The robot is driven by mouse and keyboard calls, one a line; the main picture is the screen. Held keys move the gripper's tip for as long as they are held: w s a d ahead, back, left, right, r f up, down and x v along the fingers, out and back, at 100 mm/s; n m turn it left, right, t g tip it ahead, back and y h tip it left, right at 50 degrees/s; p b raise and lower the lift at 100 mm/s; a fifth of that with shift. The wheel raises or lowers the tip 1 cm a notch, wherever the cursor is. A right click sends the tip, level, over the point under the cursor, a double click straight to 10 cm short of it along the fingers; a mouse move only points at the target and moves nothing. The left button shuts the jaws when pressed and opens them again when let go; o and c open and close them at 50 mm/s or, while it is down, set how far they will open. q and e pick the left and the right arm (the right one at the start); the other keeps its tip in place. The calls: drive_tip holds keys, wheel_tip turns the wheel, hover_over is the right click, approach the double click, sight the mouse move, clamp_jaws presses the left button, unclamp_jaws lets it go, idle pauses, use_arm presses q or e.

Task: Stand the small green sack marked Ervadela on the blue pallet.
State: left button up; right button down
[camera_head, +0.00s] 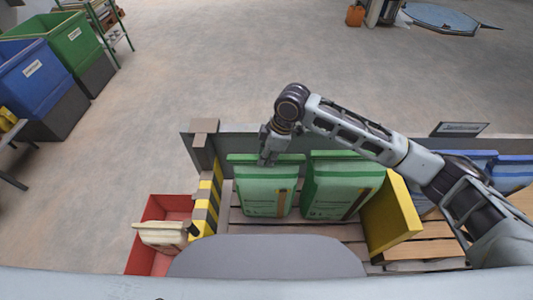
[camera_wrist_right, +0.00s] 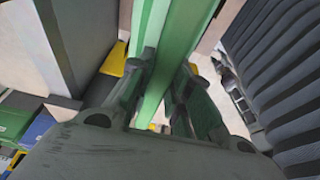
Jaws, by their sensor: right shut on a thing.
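Two green sacks stand side by side in the head view, the left green sack (camera_head: 262,198) slightly smaller than the right green sack (camera_head: 330,190). Their markings are too small to read, so I cannot tell which says Ervadela. My right gripper (camera_head: 268,156) comes from above and is shut on the top edge of the left green sack. In the right wrist view, green sack material (camera_wrist_right: 155,95) runs between the fingers. The sack looks upright among the slats. I cannot make out a blue pallet. My left gripper is not in view.
A yellow divider (camera_head: 392,215) stands right of the sacks, with blue sacks (camera_head: 512,170) beyond. A striped yellow-black post (camera_head: 205,200) and a red bin (camera_head: 150,260) are at left. Dark slats (camera_head: 300,228) lie under the sacks; a grey wall (camera_head: 235,142) stands behind.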

idle(0.4)
drive_tip(key=c, duration=1.3)
unclamp_jaws()
drive_tip(key=shift+f, duration=0.1)
drive_tip(key=shift+o, duration=0.2)
drive_tip(key=shift+f, duration=0.1)
drive_tip(key=v, duration=1.2)
drive_tip(key=shift+s, duration=0.1)
